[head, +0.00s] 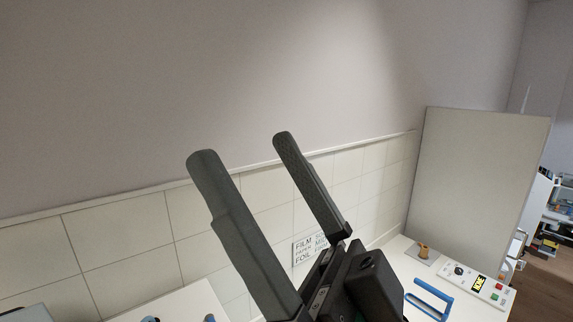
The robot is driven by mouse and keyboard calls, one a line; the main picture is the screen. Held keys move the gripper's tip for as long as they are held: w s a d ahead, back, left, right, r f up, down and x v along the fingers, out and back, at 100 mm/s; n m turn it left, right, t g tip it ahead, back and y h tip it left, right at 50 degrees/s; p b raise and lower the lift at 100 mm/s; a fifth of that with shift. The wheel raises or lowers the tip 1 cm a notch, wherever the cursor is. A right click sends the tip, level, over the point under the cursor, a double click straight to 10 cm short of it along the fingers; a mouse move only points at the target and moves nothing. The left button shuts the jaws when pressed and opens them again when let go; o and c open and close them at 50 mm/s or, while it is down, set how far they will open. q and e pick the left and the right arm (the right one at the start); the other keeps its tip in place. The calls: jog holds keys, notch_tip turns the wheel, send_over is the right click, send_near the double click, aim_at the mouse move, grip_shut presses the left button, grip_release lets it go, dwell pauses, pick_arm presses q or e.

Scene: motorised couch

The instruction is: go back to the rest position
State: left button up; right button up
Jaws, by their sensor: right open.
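My right gripper (243,148) is large in the middle of the head view, close to the camera and pointing up. Its two dark grey fingers stand wide apart with only wall seen between them. It is open and empty. My left gripper is not in the head view. The couch cannot be made out in this view.
A white worktop (462,300) at the lower right bears a control panel (479,285) with buttons, a blue handle (430,296) and a small tan object (423,251). A grey upright panel (476,180) stands behind. A lettered sign (303,248) is on the tiled wall (120,240).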

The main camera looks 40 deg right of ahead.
pick_arm(q)
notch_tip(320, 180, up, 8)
jog(key=p, duration=0.8)
pick_arm(e)
notch_tip(320, 180, up, 8)
jog(key=w+d+m+h, duration=0.1)
jog(key=d+h, duration=0.1)
jog(key=h, duration=0.4)
jog(key=shift+d, duration=0.35)
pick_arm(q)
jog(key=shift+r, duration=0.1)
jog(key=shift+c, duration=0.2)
pick_arm(e)
jog(key=shift+r, duration=0.15)
